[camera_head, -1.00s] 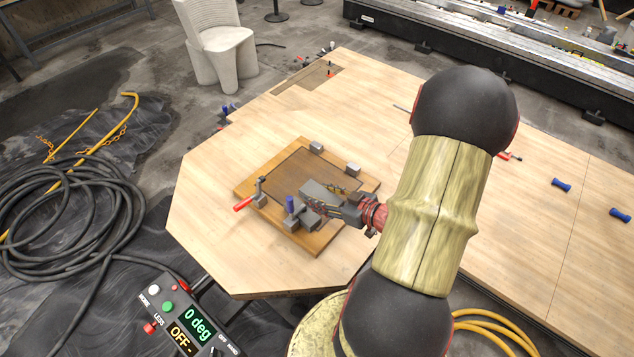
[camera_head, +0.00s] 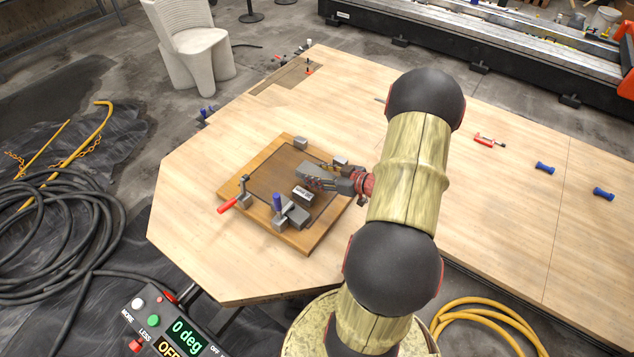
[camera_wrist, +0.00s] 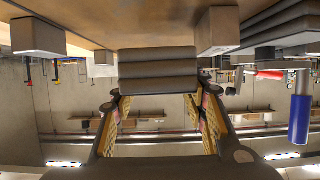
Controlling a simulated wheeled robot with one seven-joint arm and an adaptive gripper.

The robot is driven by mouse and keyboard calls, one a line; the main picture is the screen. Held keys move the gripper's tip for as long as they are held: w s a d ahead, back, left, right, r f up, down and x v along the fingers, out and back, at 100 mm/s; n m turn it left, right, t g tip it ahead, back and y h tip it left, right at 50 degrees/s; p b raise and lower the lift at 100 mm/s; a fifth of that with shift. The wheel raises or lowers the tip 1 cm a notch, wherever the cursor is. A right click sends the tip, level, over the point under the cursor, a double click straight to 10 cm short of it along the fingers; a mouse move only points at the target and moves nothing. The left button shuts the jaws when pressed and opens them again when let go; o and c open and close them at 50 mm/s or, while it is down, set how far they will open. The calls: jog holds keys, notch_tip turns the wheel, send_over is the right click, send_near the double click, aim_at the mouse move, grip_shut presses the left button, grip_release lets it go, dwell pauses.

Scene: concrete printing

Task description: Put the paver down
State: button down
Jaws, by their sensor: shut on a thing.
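My gripper (camera_head: 325,180) is over the wooden board with the dark inset (camera_head: 272,170), its fingers pointing left. It is shut on the paver (camera_head: 311,172), a grey block whose ribbed side shows between the fingers in the wrist view (camera_wrist: 157,72). The paver is close to the inset's surface; I cannot tell whether it touches. The fingers hide part of it.
A red-handled clamp (camera_head: 231,202) and a blue-handled clamp (camera_head: 278,204) stand at the board's left and front edges. A control box (camera_head: 175,325) is at the front.

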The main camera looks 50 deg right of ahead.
jog(key=shift+w+d+f, duration=0.15)
jog(key=shift+d+f, duration=0.15)
jog(key=shift+f, duration=0.05)
jog(key=shift+w+d+f+b, duration=0.1)
jog(key=shift+d+f+b, duration=0.1)
jog(key=shift+f+b, duration=1.2)
jog(key=shift+f+p, duration=0.3)
jog(key=shift+f, duration=0.15)
jog(key=c, duration=1.3)
grip_release()
